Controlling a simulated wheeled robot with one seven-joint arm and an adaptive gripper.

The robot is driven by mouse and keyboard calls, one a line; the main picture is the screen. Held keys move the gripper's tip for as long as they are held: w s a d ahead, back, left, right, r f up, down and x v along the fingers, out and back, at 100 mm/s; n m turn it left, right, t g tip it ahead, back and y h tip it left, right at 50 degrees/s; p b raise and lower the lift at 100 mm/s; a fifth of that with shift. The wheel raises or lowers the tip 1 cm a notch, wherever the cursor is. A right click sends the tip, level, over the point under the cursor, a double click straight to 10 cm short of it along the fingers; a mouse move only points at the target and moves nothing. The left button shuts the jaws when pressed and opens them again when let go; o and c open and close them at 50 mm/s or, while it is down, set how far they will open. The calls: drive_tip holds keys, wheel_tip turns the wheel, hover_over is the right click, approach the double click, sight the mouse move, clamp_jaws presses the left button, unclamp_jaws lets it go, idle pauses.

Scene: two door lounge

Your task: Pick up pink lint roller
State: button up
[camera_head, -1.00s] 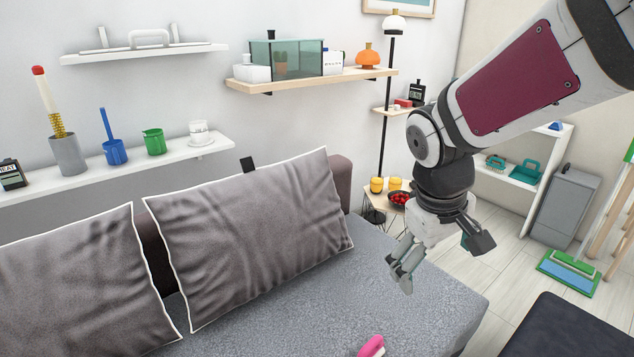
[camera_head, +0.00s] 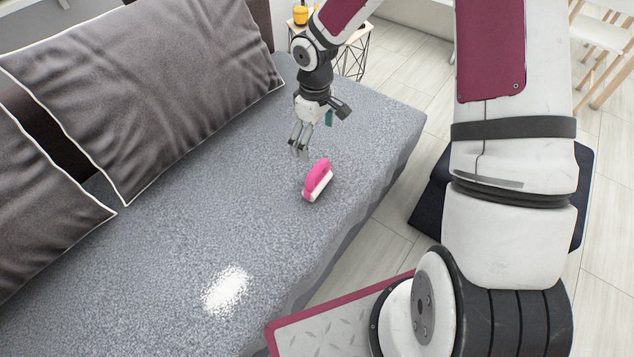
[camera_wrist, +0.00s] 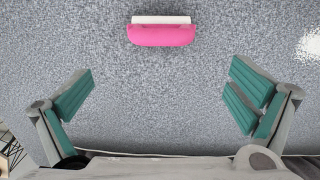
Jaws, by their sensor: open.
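The pink lint roller (camera_head: 318,178) lies on the grey sofa seat (camera_head: 200,215), with a pink top and a white lower edge. It also shows in the wrist view (camera_wrist: 161,33), lying crosswise near the top, between and beyond the fingers. My gripper (camera_head: 299,152) is above the seat, just up and to the left of the roller in the head view, and apart from it. In the wrist view my gripper (camera_wrist: 158,98) has its green-padded fingers spread wide with nothing between them.
Large grey cushions (camera_head: 150,85) line the sofa's back on the left. A bright spot of light lies on the seat. A small wire side table (camera_head: 352,52) stands beyond the sofa's far end, and a dark low block (camera_head: 432,195) sits on the floor at right. The seat around the roller is clear.

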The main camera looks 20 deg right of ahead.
drive_tip(key=b, duration=0.2)
hover_over(318, 166)
drive_tip(key=f, duration=0.5)
drive_tip(key=shift+w+a+f, duration=0.15)
drive_tip(key=shift+w+a, duration=0.1)
drive_tip(key=shift+w, duration=0.15)
drive_tip(key=shift+s+d+f+b, duration=0.15)
drive_tip(key=shift+f+b, duration=0.4)
drive_tip(key=shift+f, duration=0.8)
drive_tip(key=shift+s+f+b, duration=0.25)
drive_tip(key=shift+f+b, duration=0.25)
drive_tip(key=shift+f, duration=0.85)
drive_tip(key=c, duration=1.6)
